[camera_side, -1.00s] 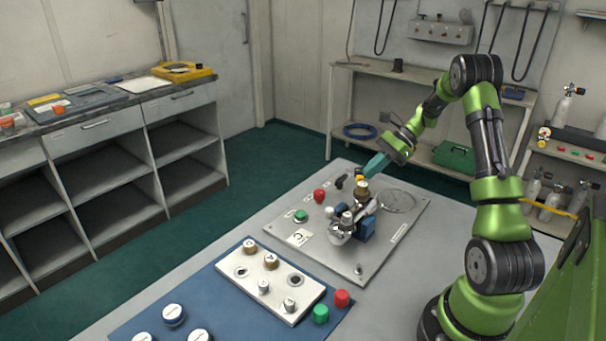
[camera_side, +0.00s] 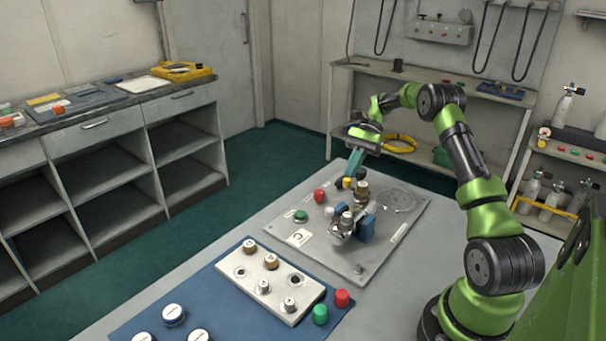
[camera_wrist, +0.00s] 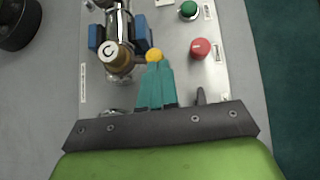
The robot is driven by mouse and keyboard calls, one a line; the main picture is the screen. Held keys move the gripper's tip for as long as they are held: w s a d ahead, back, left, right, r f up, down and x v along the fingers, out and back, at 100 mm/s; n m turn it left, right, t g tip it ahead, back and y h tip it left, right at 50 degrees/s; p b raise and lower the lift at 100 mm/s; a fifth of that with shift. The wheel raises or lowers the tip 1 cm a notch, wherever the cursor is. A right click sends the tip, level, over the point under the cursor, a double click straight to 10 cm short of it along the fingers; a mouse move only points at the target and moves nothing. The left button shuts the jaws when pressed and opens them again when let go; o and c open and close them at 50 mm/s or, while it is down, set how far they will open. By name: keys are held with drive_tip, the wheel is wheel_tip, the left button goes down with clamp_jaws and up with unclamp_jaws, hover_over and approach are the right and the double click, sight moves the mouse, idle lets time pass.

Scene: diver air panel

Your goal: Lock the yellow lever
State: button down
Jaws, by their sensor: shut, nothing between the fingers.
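The yellow lever's round end (camera_side: 347,183) shows near the brass-topped fitting (camera_side: 361,190) on the grey panel. It also shows in the wrist view (camera_wrist: 154,55), just right of that fitting. The rest of the lever is hidden. My gripper (camera_side: 351,174) has teal fingers pressed together with nothing between them. It points down at the panel from the back, its tips beside the yellow end. In the wrist view the fingertips (camera_wrist: 156,67) meet the lower edge of the yellow end; I cannot tell whether they touch.
A red knob (camera_side: 319,195) and green knob (camera_side: 301,216) stand left of the lever. Metal piping with a blue block (camera_side: 367,226) stands in front. A dark peg (camera_wrist: 201,96) is right of my fingers. A white block (camera_side: 265,285) with knobs lies on a blue mat nearer the camera.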

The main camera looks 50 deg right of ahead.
drive_tip(key=shift+s, duration=0.15)
drive_tip(key=shift+s, duration=0.65)
drive_tip(key=v, duration=0.7)
drive_tip(key=shift+d+r, duration=0.2)
idle(0.3)
